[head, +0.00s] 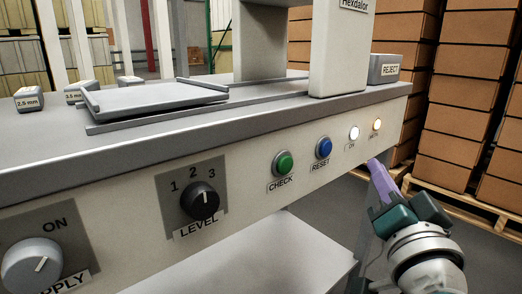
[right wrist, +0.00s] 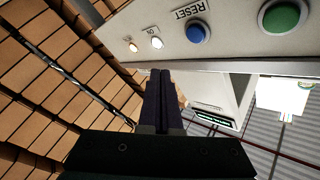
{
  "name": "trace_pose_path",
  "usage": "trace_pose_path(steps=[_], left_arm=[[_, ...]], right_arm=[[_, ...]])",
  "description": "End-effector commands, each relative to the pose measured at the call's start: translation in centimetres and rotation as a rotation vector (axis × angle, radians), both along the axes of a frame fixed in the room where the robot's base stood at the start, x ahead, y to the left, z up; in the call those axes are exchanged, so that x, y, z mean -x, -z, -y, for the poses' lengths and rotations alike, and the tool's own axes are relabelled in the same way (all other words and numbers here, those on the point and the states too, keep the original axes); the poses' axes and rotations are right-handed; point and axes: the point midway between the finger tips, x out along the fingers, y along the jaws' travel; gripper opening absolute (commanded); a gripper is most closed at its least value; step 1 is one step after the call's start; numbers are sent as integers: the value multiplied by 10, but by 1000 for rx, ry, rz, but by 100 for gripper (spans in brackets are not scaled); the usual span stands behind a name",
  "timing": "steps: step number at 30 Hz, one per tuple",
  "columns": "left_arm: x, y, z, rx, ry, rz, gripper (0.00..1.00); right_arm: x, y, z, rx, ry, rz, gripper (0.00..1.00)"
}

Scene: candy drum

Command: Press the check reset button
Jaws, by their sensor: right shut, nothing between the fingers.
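A green button (head: 283,163) labelled CHECK and a blue button (head: 323,148) labelled RESET sit side by side on the front panel. Both also show in the right wrist view, where the panel appears inverted: the blue button (right wrist: 198,32) and the green button (right wrist: 283,15) at the top. My right gripper (head: 374,166) is shut and empty, its purple fingers below and right of the blue button, beneath the panel's lower edge. In the right wrist view the closed fingers (right wrist: 160,74) show apart from both buttons. My left gripper is not in view.
A lit white lamp (head: 354,132) and a lit warm-coloured lamp (head: 377,124) are right of the buttons. A LEVEL knob (head: 200,200) and a supply knob (head: 32,264) are to the left. Stacked cartons (head: 475,90) stand behind at right. A light shelf (head: 250,260) lies below the panel.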

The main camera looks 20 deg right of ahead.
Motion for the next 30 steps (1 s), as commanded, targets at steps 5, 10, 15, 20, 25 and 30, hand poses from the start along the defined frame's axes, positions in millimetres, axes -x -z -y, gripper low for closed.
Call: trace_pose_path(steps=[5,10,15,20,25,30], left_arm=[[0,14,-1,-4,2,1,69],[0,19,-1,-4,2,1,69],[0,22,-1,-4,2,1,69],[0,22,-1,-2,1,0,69],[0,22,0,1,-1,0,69],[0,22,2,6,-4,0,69]], right_arm=[[-25,3,-10,-4,1,2,0],[-43,2,-17,-2,1,1,0],[-52,1,-22,0,0,0,0],[-55,0,-23,1,0,0,0],[-55,0,-23,1,0,0,0],[-55,0,-23,1,0,0,0]])
